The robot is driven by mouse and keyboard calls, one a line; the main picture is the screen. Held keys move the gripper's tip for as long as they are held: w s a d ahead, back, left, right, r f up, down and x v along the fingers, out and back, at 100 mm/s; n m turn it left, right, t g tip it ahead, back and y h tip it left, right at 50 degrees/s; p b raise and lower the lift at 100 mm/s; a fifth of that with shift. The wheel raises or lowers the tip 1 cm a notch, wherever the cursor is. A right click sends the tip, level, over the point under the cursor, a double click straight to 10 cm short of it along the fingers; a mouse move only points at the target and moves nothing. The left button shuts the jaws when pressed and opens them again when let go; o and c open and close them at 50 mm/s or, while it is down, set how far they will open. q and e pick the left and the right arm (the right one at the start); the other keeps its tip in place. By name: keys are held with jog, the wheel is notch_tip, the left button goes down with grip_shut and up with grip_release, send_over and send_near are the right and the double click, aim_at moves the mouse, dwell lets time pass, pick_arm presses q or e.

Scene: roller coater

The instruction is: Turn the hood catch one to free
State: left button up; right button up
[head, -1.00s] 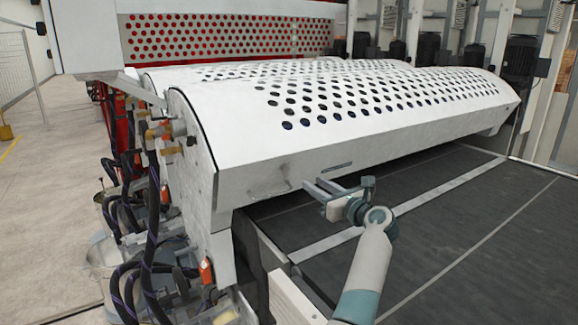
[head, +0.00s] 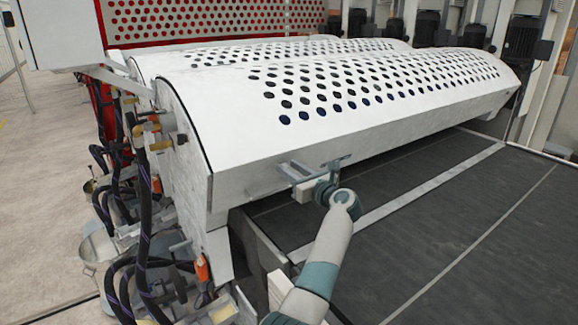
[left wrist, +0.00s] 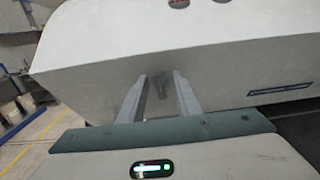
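The white perforated hood (head: 330,95) is closed over the roller coater, and its front face fills much of the left wrist view (left wrist: 230,55). My left gripper (head: 287,167) is at the hood's front face. My right gripper is not in view.
A dark conveyor belt (head: 440,215) with a pale strip (head: 420,200) lies below my left arm. Black hoses (head: 145,230) and a metal bucket (head: 98,248) are at the left end of the machine. Open floor (head: 40,190) lies farther left.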

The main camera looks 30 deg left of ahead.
pick_arm(q)
jog(key=shift+s, duration=0.1)
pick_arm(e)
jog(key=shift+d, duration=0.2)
pick_arm(q)
grip_shut()
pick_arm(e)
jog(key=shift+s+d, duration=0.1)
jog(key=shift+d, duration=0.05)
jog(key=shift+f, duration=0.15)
